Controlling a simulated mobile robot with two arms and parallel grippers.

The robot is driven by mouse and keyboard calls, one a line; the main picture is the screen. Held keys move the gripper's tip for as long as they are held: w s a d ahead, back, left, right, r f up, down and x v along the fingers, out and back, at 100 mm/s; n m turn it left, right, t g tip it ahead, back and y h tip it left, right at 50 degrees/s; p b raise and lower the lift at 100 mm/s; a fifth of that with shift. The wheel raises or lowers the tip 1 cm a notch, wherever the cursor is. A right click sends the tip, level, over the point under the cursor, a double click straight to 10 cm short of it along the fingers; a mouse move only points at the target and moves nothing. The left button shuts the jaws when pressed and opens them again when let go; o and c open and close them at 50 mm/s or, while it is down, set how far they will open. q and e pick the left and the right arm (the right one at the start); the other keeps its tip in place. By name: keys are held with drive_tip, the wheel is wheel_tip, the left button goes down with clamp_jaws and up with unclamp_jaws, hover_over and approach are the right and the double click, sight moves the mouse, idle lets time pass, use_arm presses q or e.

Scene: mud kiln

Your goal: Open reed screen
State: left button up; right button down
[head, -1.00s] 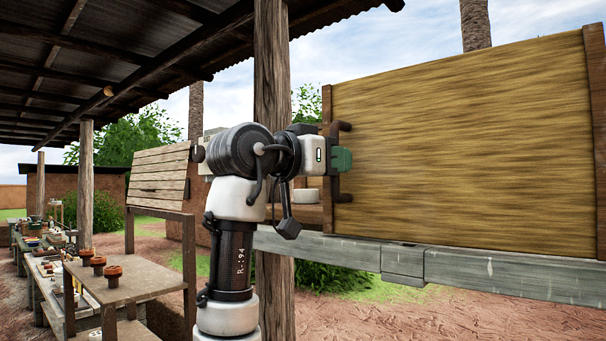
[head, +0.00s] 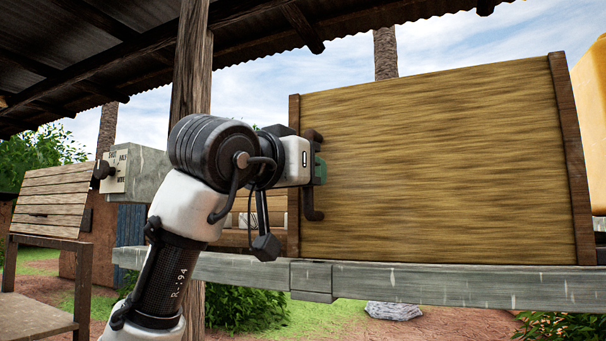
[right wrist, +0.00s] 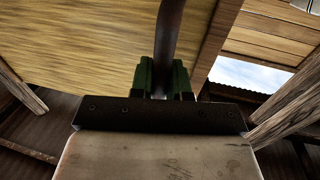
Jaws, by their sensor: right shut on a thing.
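The reed screen (head: 430,165) is a broad straw-coloured panel with dark wooden side posts, standing upright on a grey rail (head: 430,282). A dark bar handle (head: 312,213) is fixed near its left edge. My right gripper (head: 319,170) has green fingers and is at the middle of this handle. In the right wrist view the green fingers (right wrist: 165,80) are shut around the dark handle bar (right wrist: 169,40), with the reed surface (right wrist: 80,40) behind it. The fingertips are partly hidden in the head view. My left gripper is not in view.
Wooden shelving or planks (head: 262,212) show left of the screen, behind my arm. A grey box with a dial and labels (head: 130,172) is further left. A roof post (head: 192,70) rises behind my arm. A slatted wooden board on a stand (head: 52,205) is at far left.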

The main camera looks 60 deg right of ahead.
drive_tip(key=c, duration=1.4)
unclamp_jaws()
drive_tip(key=shift+r, duration=0.1)
drive_tip(key=shift+c, duration=0.2)
drive_tip(key=o, duration=0.3)
drive_tip(key=shift+s, duration=0.1)
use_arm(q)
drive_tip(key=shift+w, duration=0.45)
use_arm(e)
drive_tip(key=shift+o, duration=0.2)
drive_tip(key=shift+a, duration=0.3)
use_arm(q)
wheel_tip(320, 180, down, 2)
drive_tip(key=b, duration=0.2)
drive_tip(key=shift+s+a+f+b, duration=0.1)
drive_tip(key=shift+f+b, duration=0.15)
drive_tip(key=shift+b, duration=0.05)
use_arm(e)
drive_tip(key=w+a, duration=0.1)
drive_tip(key=a, duration=0.9)
drive_tip(key=shift+w, duration=0.15)
